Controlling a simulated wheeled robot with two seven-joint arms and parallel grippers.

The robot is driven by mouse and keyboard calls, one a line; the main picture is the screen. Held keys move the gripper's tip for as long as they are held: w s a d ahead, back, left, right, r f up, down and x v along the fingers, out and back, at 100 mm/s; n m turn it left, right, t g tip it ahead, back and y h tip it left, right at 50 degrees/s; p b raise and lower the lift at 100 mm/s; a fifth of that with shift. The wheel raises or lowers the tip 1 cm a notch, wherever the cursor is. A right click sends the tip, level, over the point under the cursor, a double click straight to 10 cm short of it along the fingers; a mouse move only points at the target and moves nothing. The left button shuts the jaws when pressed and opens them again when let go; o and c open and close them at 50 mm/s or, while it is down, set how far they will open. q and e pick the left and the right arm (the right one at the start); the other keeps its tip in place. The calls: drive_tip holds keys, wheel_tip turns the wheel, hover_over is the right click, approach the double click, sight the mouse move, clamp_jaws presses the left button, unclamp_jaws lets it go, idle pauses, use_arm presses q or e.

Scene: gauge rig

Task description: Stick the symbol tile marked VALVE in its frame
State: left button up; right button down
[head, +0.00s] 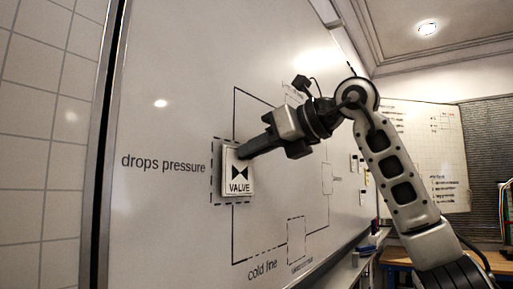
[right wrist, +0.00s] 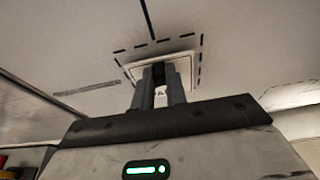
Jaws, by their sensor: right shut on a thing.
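The white VALVE tile (head: 238,175), with a black bow-tie symbol, is at the whiteboard over the dashed frame (head: 212,180) beside the words "drops pressure". In the head view dashes show left, above and below it, and it hides the frame's right side. In the right wrist view the tile (right wrist: 186,63) lies within the dashed outline (right wrist: 202,46). Whether it touches the board I cannot tell. My right gripper (head: 243,153) is shut on the tile; its fingers (right wrist: 161,78) also show in the wrist view. My left gripper is not in view.
The whiteboard (head: 165,120) carries a line diagram with another dashed frame (head: 297,243) near "cold line" and smaller outlines farther right. A tray ledge (head: 345,262) runs along its lower edge. A second board (head: 430,150) and wooden table (head: 480,262) stand behind my arm.

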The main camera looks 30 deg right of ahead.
drive_tip(key=shift+w+a, duration=0.2)
drive_tip(key=shift+w, duration=0.35)
idle(0.4)
drive_tip(key=c, duration=0.8)
unclamp_jaws()
drive_tip(key=shift+o, duration=0.2)
drive_tip(key=shift+s, duration=0.1)
drive_tip(key=s+d, duration=0.3)
drive_tip(key=s, duration=0.5)
drive_tip(key=shift+s+d+b, duration=0.15)
drive_tip(key=shift+d+b, duration=0.1)
drive_tip(key=shift+b, duration=0.15)
